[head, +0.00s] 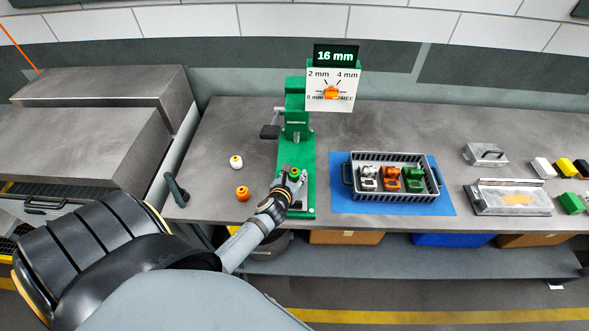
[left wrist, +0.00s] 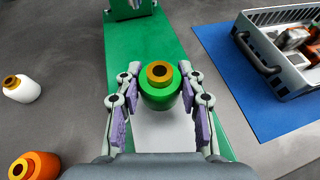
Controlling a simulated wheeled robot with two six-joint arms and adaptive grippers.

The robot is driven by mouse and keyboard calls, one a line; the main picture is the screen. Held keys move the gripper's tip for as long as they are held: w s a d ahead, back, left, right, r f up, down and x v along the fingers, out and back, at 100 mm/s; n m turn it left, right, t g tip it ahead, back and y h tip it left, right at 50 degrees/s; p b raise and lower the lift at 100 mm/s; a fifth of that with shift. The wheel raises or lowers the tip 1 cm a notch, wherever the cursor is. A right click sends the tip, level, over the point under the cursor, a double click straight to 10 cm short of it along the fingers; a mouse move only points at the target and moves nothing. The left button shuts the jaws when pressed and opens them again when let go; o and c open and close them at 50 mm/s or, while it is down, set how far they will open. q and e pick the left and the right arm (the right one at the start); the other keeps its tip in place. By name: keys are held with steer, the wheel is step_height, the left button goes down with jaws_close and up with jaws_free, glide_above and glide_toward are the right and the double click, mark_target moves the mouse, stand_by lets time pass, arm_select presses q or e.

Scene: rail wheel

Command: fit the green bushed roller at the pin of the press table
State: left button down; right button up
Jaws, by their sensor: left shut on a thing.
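The green bushed roller (left wrist: 158,91), with a brass-coloured bush on top, is upright between the fingers of my left gripper (left wrist: 160,94), which is shut on it. In the head view the roller (head: 294,172) and my left gripper (head: 294,178) are over the green base of the press (head: 308,160). The press base (left wrist: 150,45) also lies beneath them in the left wrist view, with a pale plate (left wrist: 165,130) under the roller. I cannot make out the pin, nor whether the roller touches the plate. My right gripper is in neither view.
A white roller (head: 236,161) and an orange roller (head: 242,193) stand left of the press. A grey basket (head: 395,196) with several parts sits on a blue mat (head: 452,208) to the right.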

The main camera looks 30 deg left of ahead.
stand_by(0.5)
arm_select(q)
steer(key=shift+p, duration=0.6)
stand_by(0.3)
steer(key=shift+f+b, duration=0.45)
steer(key=shift+f, duration=0.15)
stand_by(0.5)
steer(key=shift+r+p, duration=0.4)
steer(key=shift+p, duration=0.25)
steer(key=shift+f, duration=0.25)
stand_by(1.0)
steer(key=shift+f+b, duration=0.2)
steer(key=shift+b, duration=0.1)
